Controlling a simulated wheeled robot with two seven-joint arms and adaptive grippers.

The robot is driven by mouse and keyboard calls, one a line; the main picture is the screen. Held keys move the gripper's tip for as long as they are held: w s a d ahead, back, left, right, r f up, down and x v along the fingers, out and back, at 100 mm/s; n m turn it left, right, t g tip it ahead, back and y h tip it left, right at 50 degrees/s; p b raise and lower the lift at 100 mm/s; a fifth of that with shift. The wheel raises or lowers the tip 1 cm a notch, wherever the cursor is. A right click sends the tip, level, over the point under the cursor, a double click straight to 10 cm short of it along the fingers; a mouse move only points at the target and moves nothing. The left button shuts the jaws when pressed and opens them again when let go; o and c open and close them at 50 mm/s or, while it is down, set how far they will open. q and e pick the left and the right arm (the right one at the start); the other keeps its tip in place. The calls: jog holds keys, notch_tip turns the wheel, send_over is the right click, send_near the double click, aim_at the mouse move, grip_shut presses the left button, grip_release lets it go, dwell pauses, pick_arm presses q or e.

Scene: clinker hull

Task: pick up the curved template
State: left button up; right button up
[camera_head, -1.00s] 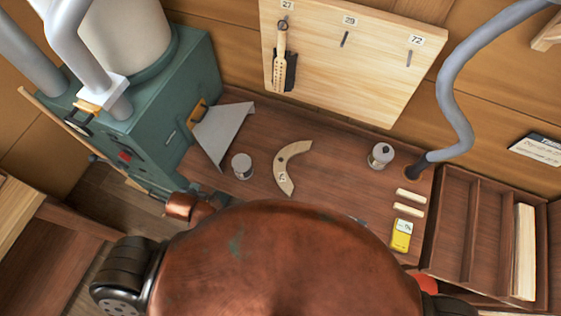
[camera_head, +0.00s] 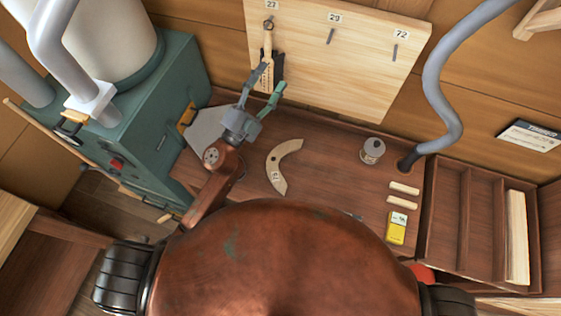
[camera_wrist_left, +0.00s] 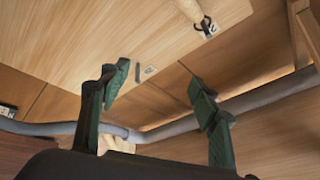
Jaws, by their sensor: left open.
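The curved template (camera_head: 274,160), a pale wooden arc with a small dark mark and a label at its lower end, lies flat on the brown bench (camera_head: 330,170). My left gripper (camera_head: 264,86) is open and empty. In the head view it appears up and left of the template, in front of the lower part of the pegboard. In the left wrist view its two dark green fingers (camera_wrist_left: 156,88) stand wide apart with nothing between them. The template cannot be made out in that view. My right gripper is not in view.
The pegboard (camera_head: 370,70) carries numbered pegs and a hanging wooden tool (camera_head: 267,55). A lidded can (camera_head: 372,151), two pale blocks (camera_head: 403,195) and a yellow box (camera_head: 397,228) stand right of the template. A grey hose (camera_head: 435,90) rises at the bench's right end.

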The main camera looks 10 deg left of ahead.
pick_arm(q)
jog(key=s+d+m+g+h, duration=0.4)
jog(key=d+m+g+h, duration=0.4)
jog(key=d+m, duration=0.4)
jog(key=s+d+f+m+g+y, duration=0.1)
jog(key=s+d+f+m+g, duration=0.3)
jog(key=d+f+m+g, duration=0.35)
jog(key=m+g+y, duration=0.1)
jog(key=g+y, duration=0.3)
jog(key=y, duration=1.3)
send_over(273, 160)
notch_tip(273, 160, down, 24)
jog(key=f, duration=0.1)
jog(key=shift+s+a+f, duration=0.1)
jog(key=shift+s+f, duration=0.2)
jog(key=shift+f, duration=0.35)
jog(key=f, duration=0.2)
jog(key=f+p, duration=0.1)
jog(key=f, duration=0.1)
jog(key=shift+w+d+f+p, duration=0.1)
jog(key=shift+w+d+p, duration=0.1)
jog(key=shift+p, duration=0.1)
jog(key=shift+f, duration=0.6)
